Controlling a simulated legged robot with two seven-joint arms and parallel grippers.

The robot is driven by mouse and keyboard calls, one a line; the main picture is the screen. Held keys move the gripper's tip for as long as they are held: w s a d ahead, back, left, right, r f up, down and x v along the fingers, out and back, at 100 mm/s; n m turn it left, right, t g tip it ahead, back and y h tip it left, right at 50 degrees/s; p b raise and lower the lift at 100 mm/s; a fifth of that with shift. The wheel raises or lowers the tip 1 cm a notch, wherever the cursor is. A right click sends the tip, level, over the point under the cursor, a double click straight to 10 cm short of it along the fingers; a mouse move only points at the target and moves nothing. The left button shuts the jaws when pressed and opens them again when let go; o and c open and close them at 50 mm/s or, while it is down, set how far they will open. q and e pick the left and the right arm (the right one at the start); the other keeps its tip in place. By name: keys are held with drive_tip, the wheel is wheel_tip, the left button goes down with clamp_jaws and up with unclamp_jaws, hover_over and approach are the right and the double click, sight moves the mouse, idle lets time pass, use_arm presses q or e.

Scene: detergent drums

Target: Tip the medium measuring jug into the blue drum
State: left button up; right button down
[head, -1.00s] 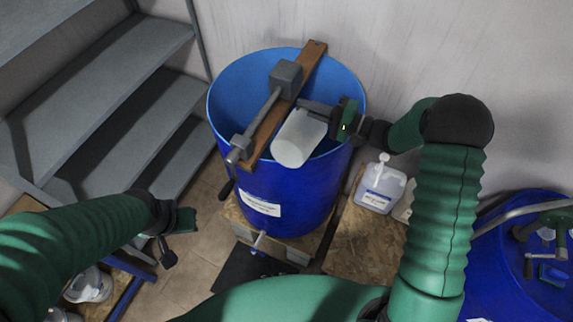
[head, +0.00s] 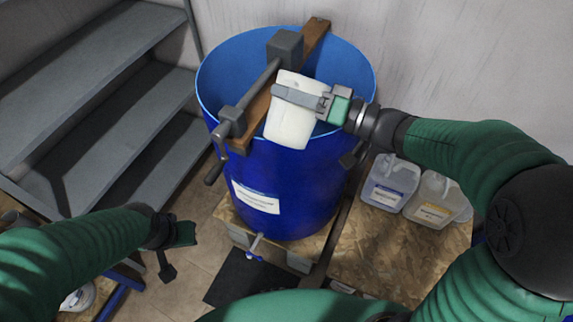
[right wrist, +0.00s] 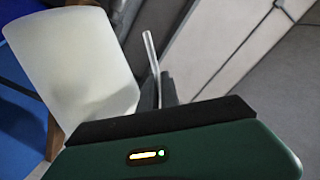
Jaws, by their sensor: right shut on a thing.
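The blue drum (head: 285,190) stands upright with its open top facing up and a white label on its front. The medium measuring jug (head: 287,125), a whitish translucent vessel, is over the front right part of the drum's opening. It looks tilted; its mouth and contents cannot be made out. My right gripper (head: 300,98) is shut on the jug, with one grey finger across its side. In the right wrist view the jug (right wrist: 75,70) fills the upper left. My left gripper (head: 172,248) is low at the left, away from the drum; its jaw opening is unclear.
A wooden bar (head: 317,45) with a grey stirrer and crank lies across the drum's rim, close beside the jug. Two jugs, one blue-labelled (head: 389,185) and one yellow-labelled (head: 432,205), stand on the board at right. Grey steps (head: 100,85) rise at left.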

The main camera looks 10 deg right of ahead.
drive_tip(key=shift+r+p, duration=0.15)
drive_tip(key=shift+p, duration=0.2)
drive_tip(key=shift+r+n+b, duration=0.25)
drive_tip(key=shift+n+b, duration=0.25)
drive_tip(key=shift+n, duration=0.4)
wheel_tip(320, 180, up, 3)
drive_tip(key=n+b, duration=0.2)
drive_tip(key=n, duration=0.4)
drive_tip(key=shift+f+b, duration=0.2)
drive_tip(key=shift+b, duration=0.2)
drive_tip(key=shift+r+n, duration=0.4)
drive_tip(key=shift+n, duration=0.3)
